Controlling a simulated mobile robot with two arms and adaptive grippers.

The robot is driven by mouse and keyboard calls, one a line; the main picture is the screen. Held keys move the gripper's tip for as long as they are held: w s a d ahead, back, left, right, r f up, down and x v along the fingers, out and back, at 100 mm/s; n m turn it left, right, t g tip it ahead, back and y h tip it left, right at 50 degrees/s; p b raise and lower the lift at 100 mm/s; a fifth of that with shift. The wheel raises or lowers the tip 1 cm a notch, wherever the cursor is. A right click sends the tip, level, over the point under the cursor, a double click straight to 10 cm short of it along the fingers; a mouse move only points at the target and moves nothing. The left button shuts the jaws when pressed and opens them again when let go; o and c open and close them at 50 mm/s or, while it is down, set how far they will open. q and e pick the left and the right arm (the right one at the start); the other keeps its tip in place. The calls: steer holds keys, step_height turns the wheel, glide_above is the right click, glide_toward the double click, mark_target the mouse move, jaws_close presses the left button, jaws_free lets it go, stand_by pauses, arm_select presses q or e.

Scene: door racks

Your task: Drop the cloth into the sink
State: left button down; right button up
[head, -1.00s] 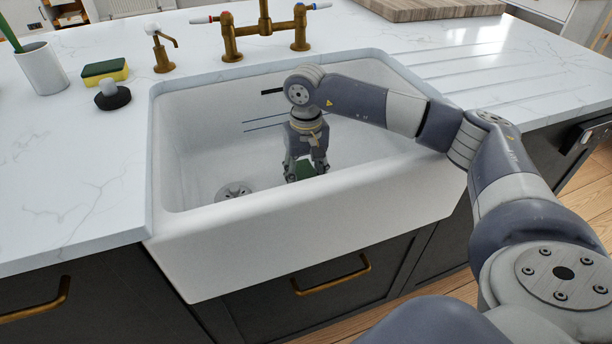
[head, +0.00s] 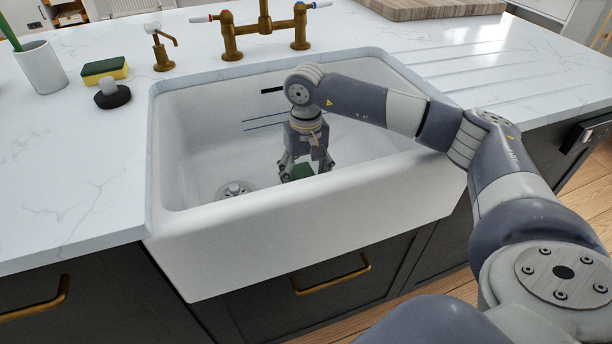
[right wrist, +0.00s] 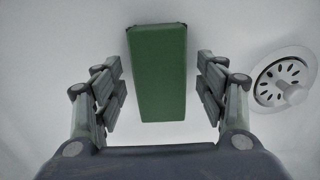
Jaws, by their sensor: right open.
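The cloth (head: 302,171), a green rectangular piece, is inside the white sink (head: 300,215), low in the basin and partly hidden behind the front wall. My right gripper (head: 305,174) reaches down into the basin above it. In the right wrist view the cloth (right wrist: 158,70) shows between the two fingers of my gripper (right wrist: 161,88), with a gap on each side. The fingers are open and do not touch it. My left gripper is not in view.
The drain (right wrist: 284,80) lies beside the cloth. Brass taps (head: 265,30) stand behind the sink. A sponge (head: 104,71), a black-based brush (head: 112,97) and a white cup (head: 42,68) stand on the counter at left. A wooden board (head: 430,9) lies at the back.

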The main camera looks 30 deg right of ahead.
step_height(320, 180, up, 3)
steer(key=shift+w+f+p, duration=0.1)
steer(key=shift+p, duration=0.35)
arm_select(q)
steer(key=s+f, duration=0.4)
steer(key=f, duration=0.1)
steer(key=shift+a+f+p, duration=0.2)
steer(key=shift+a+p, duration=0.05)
steer(key=shift+p, duration=0.1)
arm_select(e)
step_height(320, 180, up, 10)
steer(key=shift+r, duration=0.2)
